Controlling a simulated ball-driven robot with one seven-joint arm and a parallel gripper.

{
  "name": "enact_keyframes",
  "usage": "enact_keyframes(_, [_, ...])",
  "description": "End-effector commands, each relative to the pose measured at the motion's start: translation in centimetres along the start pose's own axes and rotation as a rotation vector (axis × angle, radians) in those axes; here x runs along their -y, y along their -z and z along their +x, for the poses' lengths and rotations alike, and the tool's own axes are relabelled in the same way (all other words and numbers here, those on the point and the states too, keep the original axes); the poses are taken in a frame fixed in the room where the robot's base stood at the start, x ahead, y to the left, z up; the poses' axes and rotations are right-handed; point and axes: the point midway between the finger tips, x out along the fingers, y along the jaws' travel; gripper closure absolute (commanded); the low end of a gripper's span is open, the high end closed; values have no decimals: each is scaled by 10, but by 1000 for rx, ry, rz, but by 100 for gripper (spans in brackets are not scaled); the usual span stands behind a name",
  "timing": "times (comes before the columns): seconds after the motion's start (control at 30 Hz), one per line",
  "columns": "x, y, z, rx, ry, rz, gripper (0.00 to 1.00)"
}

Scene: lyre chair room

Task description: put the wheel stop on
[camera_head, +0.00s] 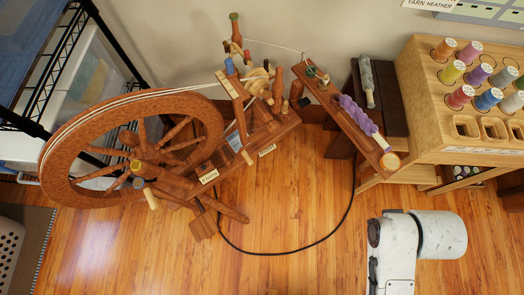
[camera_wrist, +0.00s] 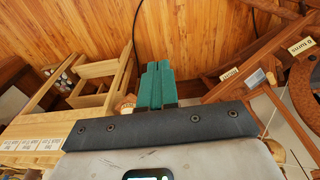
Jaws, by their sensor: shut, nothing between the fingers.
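A wooden spinning wheel stands on the floor at left centre in the head view. Its large spoked wheel (camera_head: 62,140) is upright, and a white cord runs from its rim to the upright parts. Small coloured knobs and pale labels sit on its frame (camera_head: 262,137). I cannot tell which part is the wheel stop. In the wrist view, part of the wheel rim (camera_wrist: 303,88) shows at the right edge, beside the labelled frame. My gripper (camera_wrist: 158,66) has green fingers pressed together, with nothing between them. Its fingers are out of sight in the head view.
A wooden rack (camera_head: 425,80) with several coloured thread spools stands at right. A narrow plank (camera_head: 340,110) carries purple yarn beside the wheel. A black cord (camera_head: 335,222) loops over open floor (camera_head: 290,195). A black shelf frame (camera_head: 55,70) is at left.

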Motion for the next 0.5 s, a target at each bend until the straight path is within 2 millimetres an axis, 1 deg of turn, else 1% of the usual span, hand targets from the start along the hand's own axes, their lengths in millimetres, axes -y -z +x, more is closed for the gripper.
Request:
enact_keyframes(0.2, [0,0,0,1,0,0,100])
enact_keyframes(0.27, [1,1,5,3,8,0,100])
enact_keyframes(0.37, [9,6,32,19,59,0,100])
enact_keyframes(0.47, [27,15,82,53,171,3,100])
enact_keyframes(0.5, [37,20,106,69,234,5,100])
